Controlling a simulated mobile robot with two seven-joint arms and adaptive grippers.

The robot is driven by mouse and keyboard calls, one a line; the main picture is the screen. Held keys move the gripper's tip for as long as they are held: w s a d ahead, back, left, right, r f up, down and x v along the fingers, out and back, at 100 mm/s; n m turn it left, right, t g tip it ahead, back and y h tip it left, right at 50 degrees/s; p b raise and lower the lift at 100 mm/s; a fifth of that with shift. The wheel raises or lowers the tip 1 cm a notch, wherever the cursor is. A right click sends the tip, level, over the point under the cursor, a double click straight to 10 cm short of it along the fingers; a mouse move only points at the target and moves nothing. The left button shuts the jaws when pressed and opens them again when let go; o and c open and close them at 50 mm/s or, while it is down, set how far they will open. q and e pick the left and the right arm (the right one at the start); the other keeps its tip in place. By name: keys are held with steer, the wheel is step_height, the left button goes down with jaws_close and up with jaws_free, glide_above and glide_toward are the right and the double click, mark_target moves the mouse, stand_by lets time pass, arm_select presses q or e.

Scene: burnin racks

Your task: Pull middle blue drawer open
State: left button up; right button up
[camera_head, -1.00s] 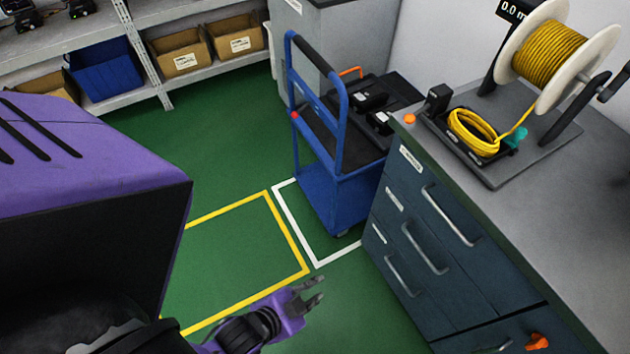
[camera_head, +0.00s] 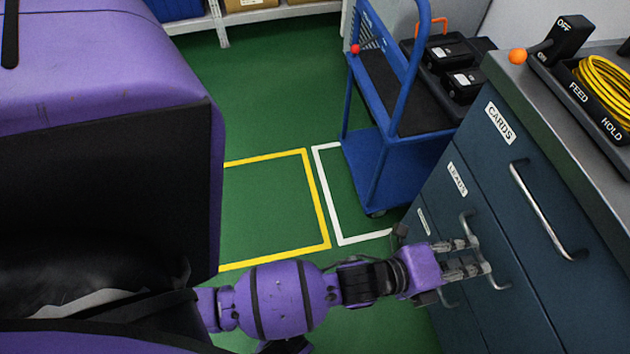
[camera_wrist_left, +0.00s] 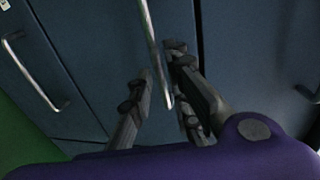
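The middle blue drawer (camera_head: 466,198), labelled LEADS, sits in the cabinet between the CARDS drawer (camera_head: 535,160) and a lower drawer (camera_head: 424,240). Its front looks flush with its neighbours. Its curved metal handle (camera_head: 497,277) is partly hidden by my left gripper (camera_head: 476,257). In the left wrist view, the handle (camera_wrist_left: 150,30) runs between the two spread fingers of the left gripper (camera_wrist_left: 160,82). The right finger looks close to the bar; I cannot tell whether it touches. My right gripper is out of view.
A blue cart (camera_head: 384,165) with black cases stands beyond the cabinet. The worktop (camera_head: 545,90) carries a black OFF switch (camera_head: 562,40) and coiled yellow cable (camera_head: 607,85). Green floor with yellow and white lines (camera_head: 318,195) is clear left of the cabinet.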

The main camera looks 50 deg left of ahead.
mark_target(481, 255)
arm_select(q)
steer(key=shift+x, duration=1.9)
jaws_close()
